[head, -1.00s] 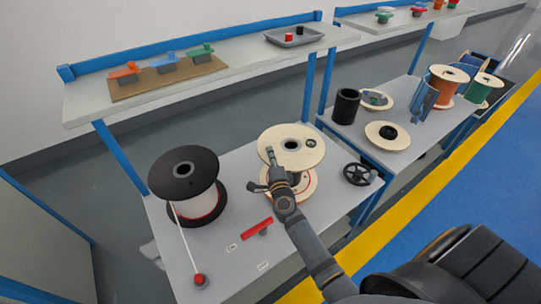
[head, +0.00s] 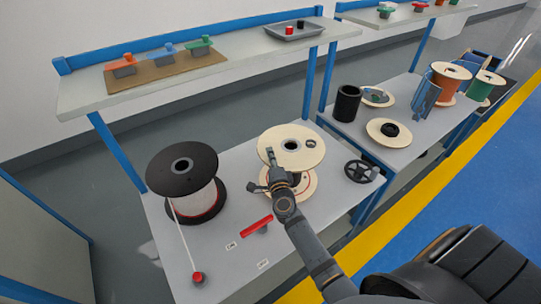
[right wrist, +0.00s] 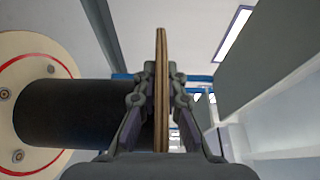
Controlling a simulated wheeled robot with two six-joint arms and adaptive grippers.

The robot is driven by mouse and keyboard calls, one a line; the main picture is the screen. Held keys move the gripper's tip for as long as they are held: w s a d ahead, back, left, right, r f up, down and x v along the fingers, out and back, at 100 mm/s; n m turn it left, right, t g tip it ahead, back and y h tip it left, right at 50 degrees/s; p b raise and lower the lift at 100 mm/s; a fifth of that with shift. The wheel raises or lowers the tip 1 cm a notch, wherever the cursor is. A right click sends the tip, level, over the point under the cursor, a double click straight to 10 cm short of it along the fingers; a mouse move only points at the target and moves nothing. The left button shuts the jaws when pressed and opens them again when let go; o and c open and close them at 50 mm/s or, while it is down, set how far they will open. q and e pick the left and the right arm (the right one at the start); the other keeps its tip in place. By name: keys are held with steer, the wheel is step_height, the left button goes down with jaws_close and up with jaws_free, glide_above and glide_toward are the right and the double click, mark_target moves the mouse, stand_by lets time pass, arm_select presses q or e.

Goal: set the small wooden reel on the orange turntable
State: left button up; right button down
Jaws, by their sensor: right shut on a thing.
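A pale wooden reel (head: 307,151) with two round flanges stands upright at the middle of the near table. My right gripper (head: 272,160) is at the near left edge of its upper flange. In the right wrist view the flange shows edge-on (right wrist: 161,95) between the fingers, which are shut on it. The reel's black core (right wrist: 75,114) and other flange, with a red ring (right wrist: 30,70), lie to the left there. I cannot tell whether the reel touches the table. An orange-topped device (head: 118,64) sits on the shelf; I cannot tell if it is the turntable. My left gripper is out of view.
A black-flanged reel of white cable (head: 195,194) stands at left, its cable running to a red-topped piece (head: 198,278). A red-handled tool (head: 255,226) lies in front. A black handwheel (head: 360,171) is at right. The right table holds a flat wooden reel (head: 375,128) and a black cylinder (head: 347,102).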

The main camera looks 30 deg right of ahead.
steer(key=shift+r, duration=0.1)
stand_by(0.4)
steer(key=shift+f+b, duration=0.45)
steer(key=shift+f, duration=0.2)
steer(key=c, duration=1.7)
jaws_free()
steer(key=shift+c, duration=0.2)
steer(key=shift+f, duration=0.1)
